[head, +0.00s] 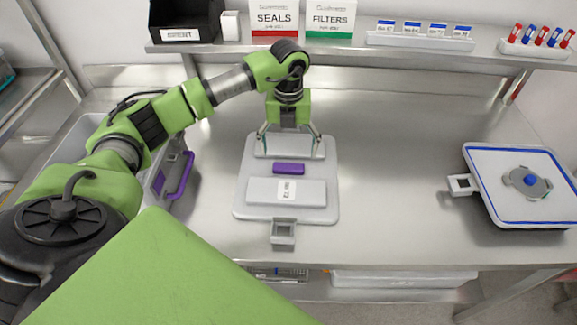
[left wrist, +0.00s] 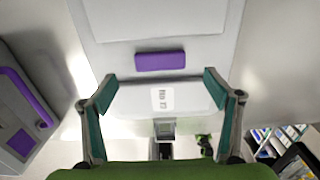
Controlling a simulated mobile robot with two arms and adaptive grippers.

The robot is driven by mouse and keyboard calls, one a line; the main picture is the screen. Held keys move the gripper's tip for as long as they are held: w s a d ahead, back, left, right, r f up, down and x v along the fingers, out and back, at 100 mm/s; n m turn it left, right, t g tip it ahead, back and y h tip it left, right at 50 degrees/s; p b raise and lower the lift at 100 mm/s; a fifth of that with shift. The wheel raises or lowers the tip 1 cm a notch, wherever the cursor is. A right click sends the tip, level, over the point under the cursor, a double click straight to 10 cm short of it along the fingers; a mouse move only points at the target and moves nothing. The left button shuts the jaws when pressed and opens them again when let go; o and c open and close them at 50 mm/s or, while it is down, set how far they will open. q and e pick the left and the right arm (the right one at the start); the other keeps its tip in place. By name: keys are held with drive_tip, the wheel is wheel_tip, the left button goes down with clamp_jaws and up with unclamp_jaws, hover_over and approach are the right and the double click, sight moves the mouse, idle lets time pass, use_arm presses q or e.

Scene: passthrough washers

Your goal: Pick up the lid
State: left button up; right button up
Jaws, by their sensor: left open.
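A pale grey lid (head: 237,205) lies flat on the steel bench in the middle of the head view. It has two raised panels with a purple bar (head: 289,168) between them. A grey latch tab (head: 283,232) sticks out at its near edge. In the left wrist view the lid (left wrist: 115,62) shows with its purple bar (left wrist: 160,61) and a labelled panel. My left gripper (head: 291,149) is above the lid's far end, fingers open and pointing down, spread to either side of the far raised panel. It also shows in the left wrist view (left wrist: 160,78), empty. My right gripper is not seen.
A blue-edged tray (head: 490,165) with a blue knob sits at the right. A grey bin with a purple handle (head: 181,176) stands left. The shelf behind holds a black bin (head: 186,18), SEALS box (head: 274,18) and FILTERS box (head: 330,18).

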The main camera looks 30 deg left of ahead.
sight(289, 165)
use_arm(q)
drive_tip(key=shift+w+f, duration=0.1)
drive_tip(key=shift+f, duration=0.3)
drive_tip(key=shift+a+f, duration=0.1)
drive_tip(key=shift+f, duration=0.15)
wheel_tip(289, 165, down, 4)
drive_tip(key=p, duration=0.3)
drive_tip(key=shift+f, duration=0.4)
drive_tip(key=c, duration=1.6)
drive_tip(key=shift+r, duration=0.1)
drive_tip(key=shift+c, duration=1.4)
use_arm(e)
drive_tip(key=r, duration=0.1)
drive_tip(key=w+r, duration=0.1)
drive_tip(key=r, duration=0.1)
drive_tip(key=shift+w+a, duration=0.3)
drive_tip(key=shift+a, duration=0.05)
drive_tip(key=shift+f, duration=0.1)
